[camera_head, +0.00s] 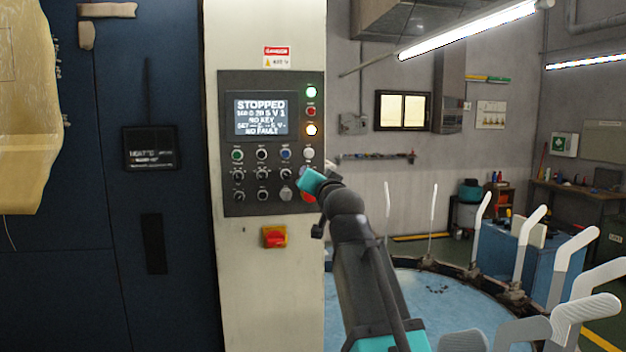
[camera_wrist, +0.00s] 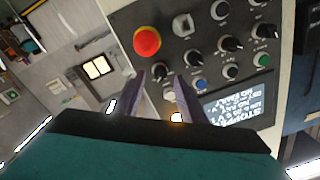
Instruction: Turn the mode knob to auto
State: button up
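The control panel (camera_head: 228,140) has rows of buttons and black knobs under a screen (camera_head: 262,115) reading STOPPED. Its small labels are unreadable, so I cannot tell which knob is the mode knob. My gripper (camera_wrist: 160,80) is open at the panel's right side, fingers apart. A black knob (camera_wrist: 158,71) shows between the fingertips; whether they touch it is unclear. It sits in the row beside the red emergency button (camera_wrist: 147,41), and my gripper hides it in the head view. Other knobs, (camera_wrist: 193,57) and (camera_wrist: 232,44), are in the same row.
A key switch (camera_wrist: 183,25) is beside the red button. A white button (camera_wrist: 169,95) and blue button (camera_wrist: 201,85) lie close to the fingers. A red-yellow switch (camera_head: 274,237) is below the panel.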

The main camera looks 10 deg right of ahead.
jog(key=s+b, duration=0.2)
jog(key=s, duration=0.9)
jog(key=shift+s+d+f, duration=0.15)
jog(key=shift+s+f, duration=0.05)
jog(key=shift+s, duration=0.05)
dwell(0.3)
